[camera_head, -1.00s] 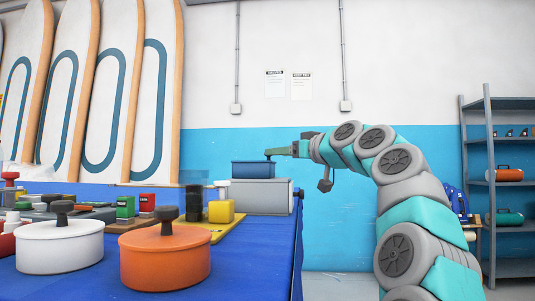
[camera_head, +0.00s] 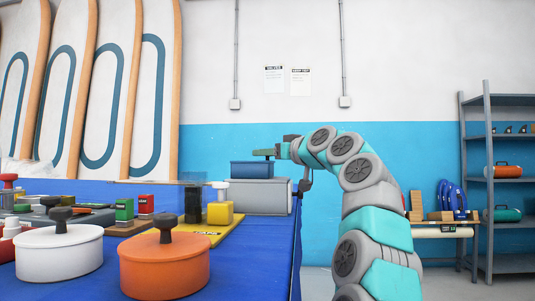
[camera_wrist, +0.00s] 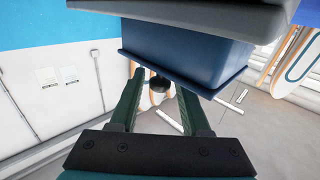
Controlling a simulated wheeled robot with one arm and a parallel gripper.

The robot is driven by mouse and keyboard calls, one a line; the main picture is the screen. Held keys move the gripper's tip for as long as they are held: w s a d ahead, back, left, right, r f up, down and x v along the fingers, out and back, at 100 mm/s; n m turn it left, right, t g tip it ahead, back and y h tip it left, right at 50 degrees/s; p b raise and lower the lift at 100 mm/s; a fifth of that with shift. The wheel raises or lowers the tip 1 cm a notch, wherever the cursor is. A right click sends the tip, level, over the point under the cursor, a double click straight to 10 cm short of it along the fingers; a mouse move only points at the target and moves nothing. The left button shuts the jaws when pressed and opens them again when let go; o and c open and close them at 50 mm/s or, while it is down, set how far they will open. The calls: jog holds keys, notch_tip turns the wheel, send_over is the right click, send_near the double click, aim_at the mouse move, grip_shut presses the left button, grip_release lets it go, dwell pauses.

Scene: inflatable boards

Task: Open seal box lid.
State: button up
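A blue box-shaped piece (camera_head: 251,170) sits on a larger grey box (camera_head: 262,197) at the table's far right end. I take these for the seal box and its lid. The wrist view is upside down and shows the blue piece (camera_wrist: 180,57) against the grey one (camera_wrist: 205,18). A dark round knob (camera_wrist: 158,84) shows between my fingers by the blue piece's edge. My gripper (camera_head: 264,153) is just above the blue piece, reaching in from the right. Its two fingers (camera_wrist: 158,97) are apart. I cannot tell if they touch the knob.
On the blue table (camera_head: 225,272) stand an orange pot (camera_head: 165,270), a white pot (camera_head: 60,252) and a yellow block (camera_head: 220,213). Several small items crowd the left. Boards lean on the wall behind. A grey shelf (camera_head: 487,180) stands right.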

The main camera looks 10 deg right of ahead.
grip_shut()
dwell(1.1)
